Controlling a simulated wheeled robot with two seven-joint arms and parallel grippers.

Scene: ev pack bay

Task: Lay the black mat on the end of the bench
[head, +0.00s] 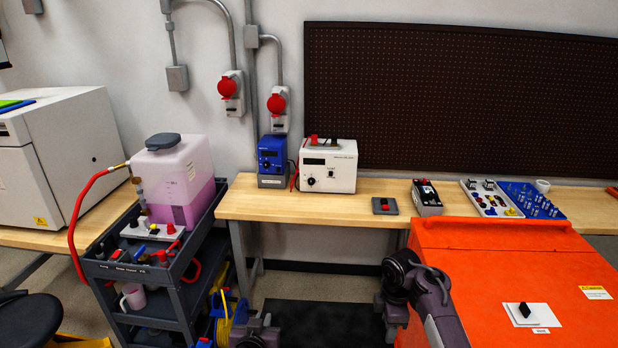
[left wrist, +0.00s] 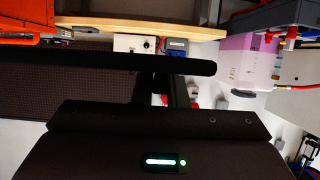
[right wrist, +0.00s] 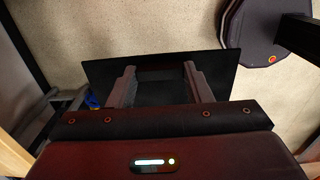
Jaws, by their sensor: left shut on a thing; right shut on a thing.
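The black mat (head: 322,318) is held out level and low in front of me, at the bottom of the head view, below the front edge of the wooden bench (head: 335,212). My left gripper (head: 258,332) is shut on its left side and my right gripper (head: 393,312) on its right side. The left wrist view shows the mat (left wrist: 95,70) edge-on as a dark bar at the left fingers (left wrist: 180,82). In the right wrist view the mat (right wrist: 107,73) lies across the right fingers (right wrist: 160,72). The bench's left end (head: 232,207) is bare wood.
A blue unit (head: 271,158) and a white power supply (head: 328,167) stand at the bench's back left. A small switch box (head: 385,206) lies further right. A grey cart (head: 150,275) with a pink tank (head: 178,185) adjoins the left end. An orange pack (head: 480,270) stands right.

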